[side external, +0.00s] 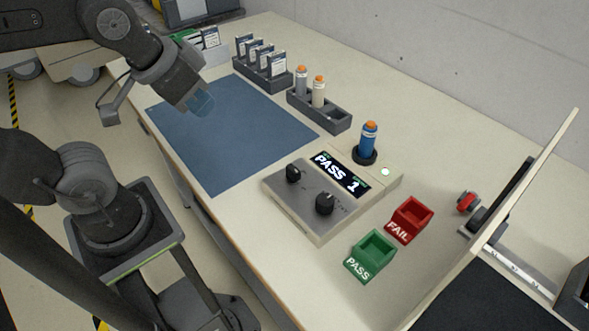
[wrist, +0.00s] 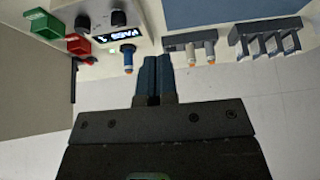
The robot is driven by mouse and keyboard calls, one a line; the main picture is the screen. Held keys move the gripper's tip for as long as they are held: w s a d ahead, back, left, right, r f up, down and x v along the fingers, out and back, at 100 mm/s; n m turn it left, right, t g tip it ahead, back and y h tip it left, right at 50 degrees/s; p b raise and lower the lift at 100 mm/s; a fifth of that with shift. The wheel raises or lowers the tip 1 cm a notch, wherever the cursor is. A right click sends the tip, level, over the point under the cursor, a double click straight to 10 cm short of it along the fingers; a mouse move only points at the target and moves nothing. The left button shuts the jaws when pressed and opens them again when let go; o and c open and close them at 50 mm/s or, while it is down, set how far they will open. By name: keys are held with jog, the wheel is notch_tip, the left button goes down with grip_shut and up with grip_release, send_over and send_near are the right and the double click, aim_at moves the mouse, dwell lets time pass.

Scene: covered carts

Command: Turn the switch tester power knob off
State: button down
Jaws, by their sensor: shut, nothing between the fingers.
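The switch tester (side external: 301,207) is a beige box with a grey panel on the table. Two black knobs, one at the back left (side external: 293,172) and one at the front (side external: 325,203), sit on it; their labels are too small to read, so I cannot tell which is power. Its display (side external: 340,175) is lit and reads "PASS 1". A blue cylinder with an orange top (side external: 369,140) stands upright in the tester's black round socket. My gripper (side external: 203,104) is shut and empty above the blue mat, well apart from the tester. Its closed blue fingers also show in the wrist view (wrist: 156,62).
The blue mat (side external: 232,135) is bare. A green PASS bin (side external: 371,256) and red FAIL bin (side external: 408,220) stand right of the tester. A dark holder (side external: 320,111) with two orange-topped cylinders and a card rack (side external: 263,76) stand behind the mat. An upright panel is at right.

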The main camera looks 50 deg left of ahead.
aim_at(293, 168)
jog(key=c, duration=1.7)
grip_release()
jog(key=shift+o, duration=0.5)
jog(key=shift+w+d+r+m, duration=0.15)
jog(key=shift+w+m, duration=0.1)
jog(key=shift+m, duration=0.15)
jog(key=o, duration=0.5)
jog(key=w+d+m, duration=0.1)
jog(key=m, duration=0.1)
jog(key=w+d+m+g, duration=0.1)
jog(key=w+m, duration=0.1)
jog(key=w+m+g, duration=0.1)
jog(key=m, duration=0.1)
jog(key=shift+w+d+r+m, duration=0.2)
jog(key=shift+d+r+m, duration=0.2)
jog(key=shift+c, duration=0.2)
jog(key=shift+o, duration=0.3)
jog(key=w+d+f+m+g, duration=0.1)
jog(key=w+d+m+g, duration=0.2)
jog(key=m, duration=0.6)
jog(key=w+d, duration=0.2)
jog(key=shift+w+d+f, duration=0.15)
jog(key=shift+w+f, duration=0.15)
jog(key=shift+f, duration=0.05)
jog(key=shift+m+g, duration=0.3)
jog(key=shift+m, duration=0.4)
jog(key=f, duration=1.4)
jog(key=shift+w+d+f, duration=0.15)
jog(key=shift+w+d, duration=0.15)
jog(key=shift+d, duration=0.05)
